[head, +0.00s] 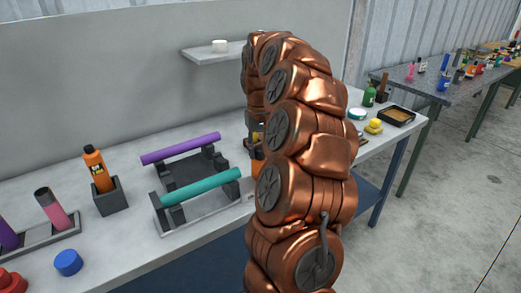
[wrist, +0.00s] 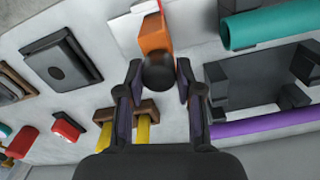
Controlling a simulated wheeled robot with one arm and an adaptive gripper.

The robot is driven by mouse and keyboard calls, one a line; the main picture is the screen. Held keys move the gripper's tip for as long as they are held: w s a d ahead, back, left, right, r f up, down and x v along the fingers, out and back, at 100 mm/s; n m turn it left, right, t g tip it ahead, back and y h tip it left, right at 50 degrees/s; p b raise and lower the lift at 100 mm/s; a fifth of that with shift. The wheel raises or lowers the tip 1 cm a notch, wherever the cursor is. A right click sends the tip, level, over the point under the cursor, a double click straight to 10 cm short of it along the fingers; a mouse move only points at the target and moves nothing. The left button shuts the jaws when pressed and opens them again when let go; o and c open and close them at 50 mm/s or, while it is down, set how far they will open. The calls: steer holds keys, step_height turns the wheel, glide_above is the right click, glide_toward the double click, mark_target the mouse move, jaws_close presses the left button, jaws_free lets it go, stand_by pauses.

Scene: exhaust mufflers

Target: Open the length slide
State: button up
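In the wrist view a round black knob (wrist: 158,73) sits on an orange block (wrist: 155,36), which adjoins a pale plate (wrist: 124,28). I take this block and knob to be the length slide's handle; no label shows. My gripper (wrist: 158,84) is open, with one finger on each side of the knob; whether they touch it I cannot tell. In the head view my copper arm hides most of my gripper and the knob. A teal tube (head: 200,187) and a purple tube (head: 180,148) rest on supports left of the arm.
An orange bottle (head: 97,170) stands in a dark holder, with a pink cylinder (head: 51,209) and a blue cap (head: 68,262) nearby. A black tray (head: 398,117) and yellow item (head: 374,126) lie right of my arm. A small shelf (head: 210,54) is above the bench.

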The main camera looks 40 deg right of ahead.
steer(key=o, duration=0.3)
steer(key=shift+o, duration=0.2)
step_height(320, 180, up, 12)
stand_by(0.8)
stand_by(0.6)
